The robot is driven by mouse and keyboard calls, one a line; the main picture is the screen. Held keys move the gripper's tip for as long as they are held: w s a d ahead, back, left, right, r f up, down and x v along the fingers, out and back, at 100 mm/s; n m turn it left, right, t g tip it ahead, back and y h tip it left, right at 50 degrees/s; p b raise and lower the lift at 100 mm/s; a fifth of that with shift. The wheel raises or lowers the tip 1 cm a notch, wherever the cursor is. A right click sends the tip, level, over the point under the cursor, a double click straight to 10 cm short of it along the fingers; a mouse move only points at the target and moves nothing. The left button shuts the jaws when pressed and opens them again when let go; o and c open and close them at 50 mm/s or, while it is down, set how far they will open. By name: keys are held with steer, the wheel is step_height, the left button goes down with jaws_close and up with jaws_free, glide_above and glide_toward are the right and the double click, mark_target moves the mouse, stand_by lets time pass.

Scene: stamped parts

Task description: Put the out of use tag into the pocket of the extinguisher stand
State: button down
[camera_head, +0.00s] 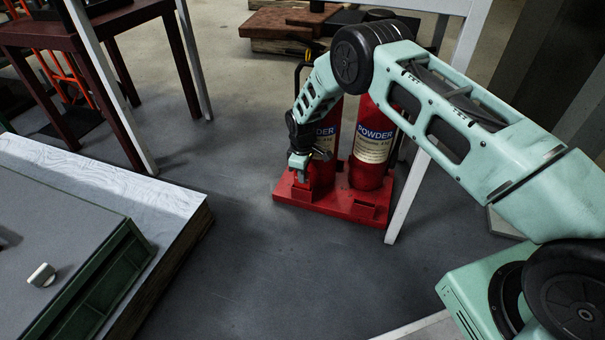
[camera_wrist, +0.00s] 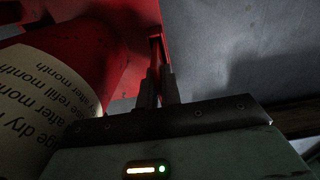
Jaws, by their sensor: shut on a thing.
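The red extinguisher stand (camera_head: 335,207) is on the grey floor and holds two red extinguishers. The right extinguisher (camera_head: 368,172) shows a POWDER label; the left extinguisher (camera_head: 326,170) is partly hidden behind my arm. My gripper (camera_head: 300,178) points down at the stand's front left, in front of the left extinguisher. In the wrist view my gripper (camera_wrist: 158,72) has its fingers close together on a thin, dark reddish piece seen edge-on, apparently the out of use tag (camera_wrist: 155,45). Its face and lower end cannot be made out.
A white post (camera_head: 408,198) stands just right of the stand. A low platform with a green-edged grey top (camera_head: 75,225) is at the left. A dark red table (camera_head: 90,40) is at the back left. The floor before the stand is clear.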

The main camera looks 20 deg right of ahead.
steer(key=shift+f+b, duration=0.7)
steer(key=shift+f, duration=0.55)
steer(key=c, duration=1.5)
jaws_free()
step_height(320, 180, up, 8)
steer(key=p, duration=0.4)
steer(key=shift+f+p, duration=0.2)
steer(key=shift+p, duration=0.15)
